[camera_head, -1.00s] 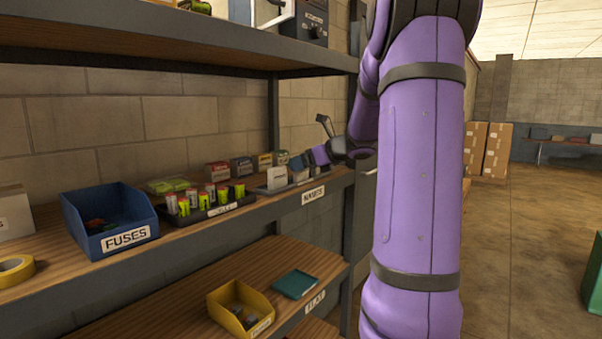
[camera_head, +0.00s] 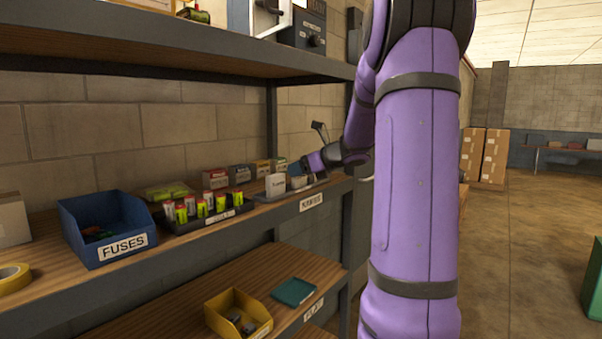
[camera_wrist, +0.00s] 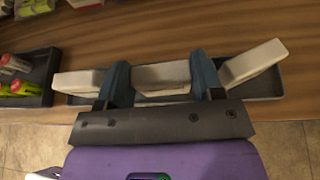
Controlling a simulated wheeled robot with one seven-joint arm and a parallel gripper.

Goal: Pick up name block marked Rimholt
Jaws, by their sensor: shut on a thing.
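Three pale name blocks stand in a shallow grey tray (camera_wrist: 272,87) on the shelf. In the wrist view they are a left block (camera_wrist: 78,82), a middle block (camera_wrist: 162,77) and a tilted right block (camera_wrist: 254,62). Their lettering is not readable, so I cannot tell which is marked Rimholt. My gripper (camera_wrist: 162,80) has its two blue fingers shut on the middle block, one at each end. In the head view my gripper (camera_head: 302,170) is over the tray, and the left block (camera_head: 275,185) shows faint unreadable print.
The NAMES label (camera_head: 312,202) is on the shelf edge below the tray. A dark tray of batteries (camera_head: 205,217) stands close on the left, then a blue FUSES bin (camera_head: 112,235). Small boxes (camera_head: 240,174) stand behind. An upper shelf (camera_head: 180,45) hangs above.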

